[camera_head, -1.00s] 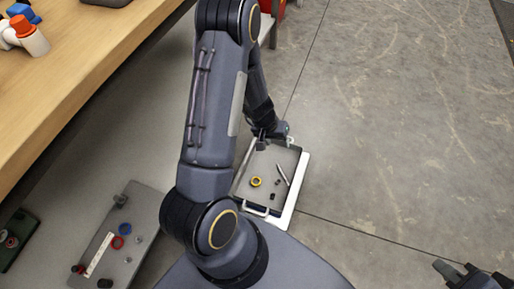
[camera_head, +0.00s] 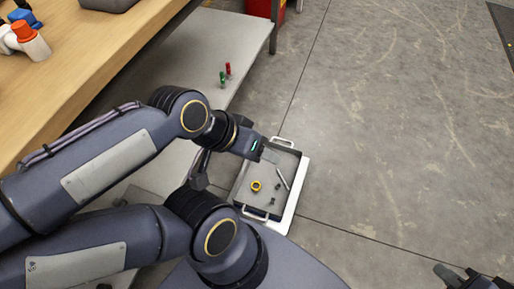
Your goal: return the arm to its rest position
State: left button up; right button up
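My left arm comes in from the left and bends over the bench's lower shelf. Its gripper (camera_head: 262,152) hangs over the left far side of the tray, apart from the tray's far handle; its fingers are too small and overlapped to tell their opening. My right gripper (camera_head: 462,275) shows at the bottom right corner, partly cut off by the frame edge, with its dark fingers apart and nothing seen between them.
A wooden bench (camera_head: 95,60) at the upper left carries an orange-and-white bottle (camera_head: 31,40) and a dark grey object (camera_head: 108,4). A grey shelf (camera_head: 225,50) below holds a red and a green item (camera_head: 222,79). The concrete floor (camera_head: 400,120) at the right is clear.

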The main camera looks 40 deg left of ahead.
notch_tip(320, 180, up, 30)
jog(key=p, duration=3)
jog(key=shift+r, duration=0.25)
